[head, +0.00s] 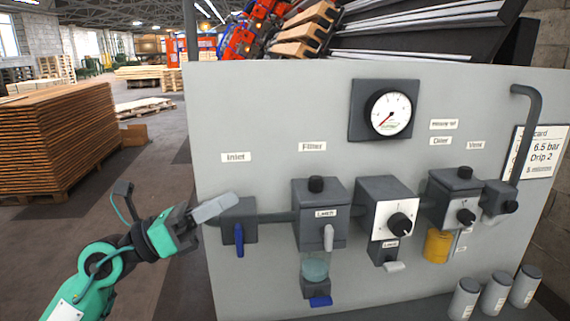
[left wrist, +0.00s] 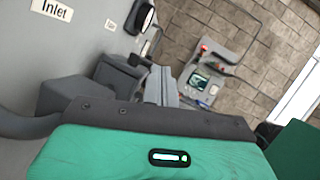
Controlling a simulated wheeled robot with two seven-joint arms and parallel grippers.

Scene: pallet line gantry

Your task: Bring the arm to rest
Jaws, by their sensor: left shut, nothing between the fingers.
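My left arm (head: 95,270) is green and comes in from the lower left in the head view. Its gripper (head: 213,208) is shut and empty, with grey fingers pointing right. In the picture the fingertips are close to the grey Inlet block (head: 238,208), which has a blue lever (head: 239,240) hanging down. I cannot tell whether they touch it. In the left wrist view, the gripper's fingers (left wrist: 162,86) show beyond its green body. My right gripper is not in view.
A grey panel (head: 255,110) carries a gauge (head: 388,112), a filter unit (head: 318,215), a regulator with a black knob (head: 400,224) and a lubricator with a yellow bowl (head: 437,246). Several grey canisters (head: 496,293) stand lower right. Stacked boards (head: 65,140) stand left; floor between is open.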

